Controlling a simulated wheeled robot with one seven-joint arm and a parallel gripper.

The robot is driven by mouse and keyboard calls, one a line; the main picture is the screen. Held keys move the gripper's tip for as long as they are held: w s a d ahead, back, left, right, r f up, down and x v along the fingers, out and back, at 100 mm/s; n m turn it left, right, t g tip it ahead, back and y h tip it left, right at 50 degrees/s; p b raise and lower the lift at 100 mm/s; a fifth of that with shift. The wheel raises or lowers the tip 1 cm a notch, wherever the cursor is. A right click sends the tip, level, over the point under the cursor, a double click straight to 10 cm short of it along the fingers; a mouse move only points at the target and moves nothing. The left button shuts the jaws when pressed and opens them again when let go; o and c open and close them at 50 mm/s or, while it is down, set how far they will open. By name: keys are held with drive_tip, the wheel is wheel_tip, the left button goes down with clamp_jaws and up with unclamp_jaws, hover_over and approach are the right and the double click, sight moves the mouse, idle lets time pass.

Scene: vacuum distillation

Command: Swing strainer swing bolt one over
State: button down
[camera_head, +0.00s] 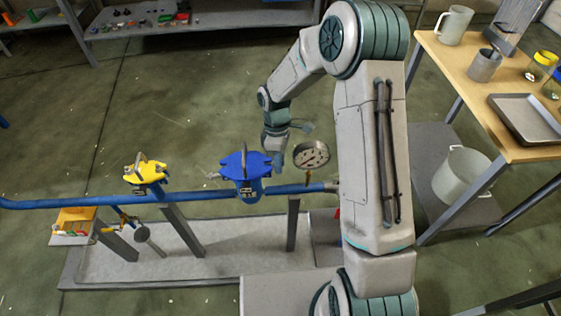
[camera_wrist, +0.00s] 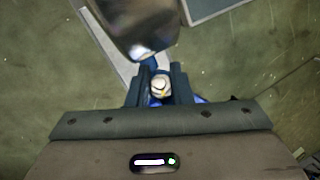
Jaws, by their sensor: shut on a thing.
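The strainer (camera_head: 247,188) with its blue cover (camera_head: 243,162) sits on the blue pipe in the middle of the head view. A grey bar stands up over its cover, and a small swing bolt (camera_head: 212,175) sticks out at its left. My gripper (camera_wrist: 158,88) is at the right rear of the cover. In the wrist view its fingers are shut on a pale, round-ended swing bolt (camera_wrist: 161,84), with blue parts behind them. In the head view the fingertips are mostly hidden, so the bolt's exact tilt cannot be told.
A pressure gauge (camera_head: 311,155) stands close to the right of my gripper. A yellow-topped fitting (camera_head: 147,172) is on the pipe (camera_head: 90,203) at left. A wooden bench (camera_head: 475,85) with vessels and a tray is at right. The floor behind the pipe is free.

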drive_tip(key=shift+r, duration=0.1)
drive_tip(key=c, duration=1.5)
unclamp_jaws()
drive_tip(key=shift+c, duration=0.2)
drive_tip(key=shift+r, duration=0.1)
drive_tip(key=v, duration=1.3)
drive_tip(key=shift+a+r, duration=0.25)
drive_tip(key=shift+r, duration=0.05)
drive_tip(key=shift+w, duration=0.1)
